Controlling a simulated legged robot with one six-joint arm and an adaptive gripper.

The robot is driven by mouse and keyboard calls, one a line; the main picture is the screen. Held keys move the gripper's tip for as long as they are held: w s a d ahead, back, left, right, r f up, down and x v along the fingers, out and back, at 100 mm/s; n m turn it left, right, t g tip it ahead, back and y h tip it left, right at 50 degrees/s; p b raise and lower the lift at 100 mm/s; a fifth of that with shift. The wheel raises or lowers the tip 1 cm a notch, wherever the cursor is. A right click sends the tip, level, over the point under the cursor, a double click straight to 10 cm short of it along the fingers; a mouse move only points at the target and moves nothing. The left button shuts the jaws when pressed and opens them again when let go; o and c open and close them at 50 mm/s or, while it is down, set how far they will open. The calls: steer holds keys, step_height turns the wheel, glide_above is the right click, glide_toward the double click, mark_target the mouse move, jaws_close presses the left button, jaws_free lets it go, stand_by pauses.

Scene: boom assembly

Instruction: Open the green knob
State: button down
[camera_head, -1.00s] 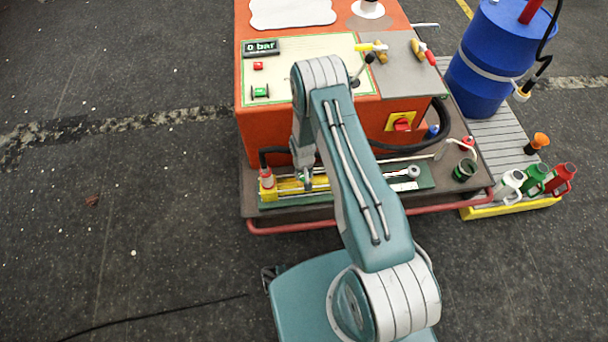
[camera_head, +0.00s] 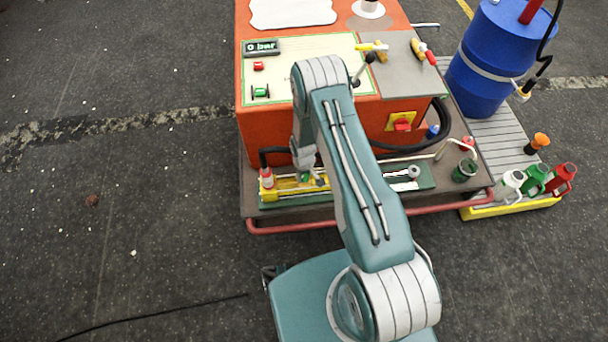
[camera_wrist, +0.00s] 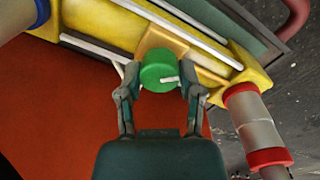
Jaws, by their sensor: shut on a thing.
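The green knob (camera_wrist: 157,65) is a short round cap with a small white bar on its face. It sits on the yellow block of the boom assembly (camera_wrist: 105,25) in the wrist view. My gripper (camera_wrist: 159,82) has a finger on each side of the knob and is shut on it. In the head view a small bit of green (camera_head: 304,177) shows beside my gripper (camera_head: 316,180), low on the front of the orange machine. My arm and wrist hide much of this spot there.
The orange machine (camera_head: 350,125) rises behind the assembly. A red rail (camera_head: 285,228) runs along the platform's front edge. A red-and-white fitting (camera_wrist: 250,120) lies right of the knob. A blue barrel (camera_head: 490,65) and several bottles stand to the right.

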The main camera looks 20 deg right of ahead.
steer(key=shift+s+f, duration=0.1)
steer(key=shift+c, duration=1.3)
jaws_free()
steer(key=shift+r, duration=0.45)
step_height(320, 180, up, 11)
steer(key=shift+a, duration=0.15)
